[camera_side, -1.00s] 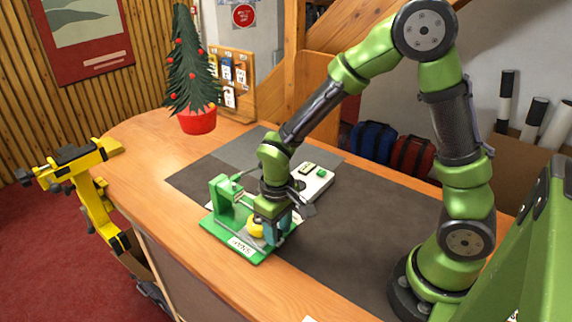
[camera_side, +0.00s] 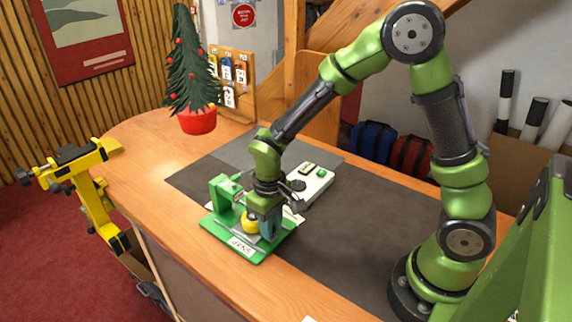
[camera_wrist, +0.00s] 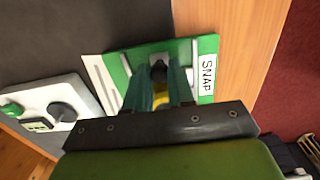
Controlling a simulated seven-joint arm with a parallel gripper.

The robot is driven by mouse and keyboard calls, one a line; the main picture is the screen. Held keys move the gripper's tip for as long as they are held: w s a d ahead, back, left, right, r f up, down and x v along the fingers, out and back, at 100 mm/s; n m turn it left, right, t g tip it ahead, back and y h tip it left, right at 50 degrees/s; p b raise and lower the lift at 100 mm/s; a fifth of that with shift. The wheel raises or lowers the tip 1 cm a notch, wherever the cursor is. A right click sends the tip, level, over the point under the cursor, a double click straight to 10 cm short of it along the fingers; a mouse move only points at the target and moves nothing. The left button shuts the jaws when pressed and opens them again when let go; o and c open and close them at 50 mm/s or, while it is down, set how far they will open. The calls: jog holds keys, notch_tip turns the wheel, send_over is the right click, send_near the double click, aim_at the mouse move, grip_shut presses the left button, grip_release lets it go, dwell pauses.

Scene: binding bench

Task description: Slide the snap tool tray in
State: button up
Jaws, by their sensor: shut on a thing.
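The snap tool (camera_side: 222,192) is a green station with an upright frame at its left end and a flat green base lettered SNAP; the base also shows in the wrist view (camera_wrist: 207,45). A yellow part (camera_side: 249,222), seemingly the tray's grip, sits low over the base, just right of the frame. My gripper (camera_side: 264,228) points down with its teal fingers shut on this yellow part. In the wrist view my gripper (camera_wrist: 166,85) has yellow (camera_wrist: 161,98) showing between the fingers. The fingers hide most of the tray, so I cannot tell how far in it sits.
A white box with a green button (camera_side: 314,184) stands close behind the snap tool. A dark mat (camera_side: 350,235) lies clear to the right. The bench's wooden front edge (camera_side: 215,262) is near. A small Christmas tree (camera_side: 190,75) in a red pot stands at the back left.

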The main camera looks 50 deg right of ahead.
jog(key=shift+w, duration=1.55)
jog(key=o, duration=0.5)
jog(key=shift+r, duration=0.1)
notch_tip(320, 180, up, 10)
jog(key=shift+f, duration=0.1)
